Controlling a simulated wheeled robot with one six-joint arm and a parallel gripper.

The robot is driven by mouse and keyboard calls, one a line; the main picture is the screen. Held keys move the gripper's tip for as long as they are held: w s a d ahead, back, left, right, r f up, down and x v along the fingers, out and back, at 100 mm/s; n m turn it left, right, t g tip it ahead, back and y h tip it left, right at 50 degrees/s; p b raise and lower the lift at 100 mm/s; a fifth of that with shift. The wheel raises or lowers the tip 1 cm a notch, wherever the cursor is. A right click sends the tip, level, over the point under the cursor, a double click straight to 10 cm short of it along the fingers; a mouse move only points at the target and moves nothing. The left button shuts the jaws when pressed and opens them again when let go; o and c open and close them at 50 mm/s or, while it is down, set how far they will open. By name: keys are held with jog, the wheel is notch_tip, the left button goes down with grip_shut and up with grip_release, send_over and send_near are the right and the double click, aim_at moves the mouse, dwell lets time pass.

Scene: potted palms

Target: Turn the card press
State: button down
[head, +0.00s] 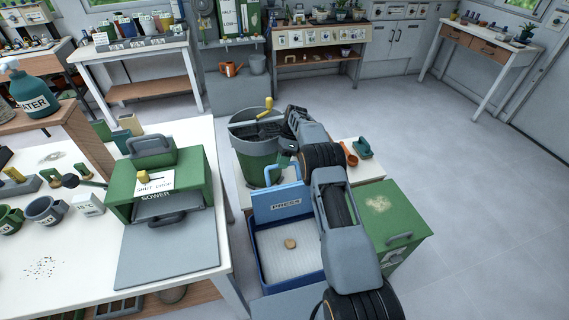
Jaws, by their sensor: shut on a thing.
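The card press (262,270) is a blue tray-like box labelled PRESS. Its blue lid panel (276,207) stands up at the back, with a loop handle (291,173) on its upper edge. A small tan lump (291,244) lies on the pale mesh bed inside. My gripper (287,158) is above the lid's upper edge, close to the handle, and is shut. The fingertips are small and partly hidden by my wrist, so the exact grip on the handle is hard to see. My arm covers the press's right side.
A green bucket (254,163) with a grey crossbar and yellow crank (265,108) stands behind the press. A green cabinet (402,219) is at the right. A white table (211,133) with a green sower box (181,181) is at the left. The floor at right is clear.

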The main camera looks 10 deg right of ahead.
jog(key=shift+d+f, duration=0.2)
jog(key=shift+f, duration=0.3)
jog(key=c, duration=1.2)
grip_release()
jog(key=shift+w+d, duration=0.1)
jog(key=shift+w, duration=0.05)
jog(key=shift+o, duration=0.7)
jog(key=shift+a+r, duration=0.15)
jog(key=shift+a, duration=0.1)
notch_tip(320, 180, up, 4)
jog(key=shift+f, duration=0.15)
jog(key=s+r, duration=0.9)
jog(key=s, duration=0.5)
jog(key=shift+r+b, duration=0.15)
jog(key=shift+b, duration=0.15)
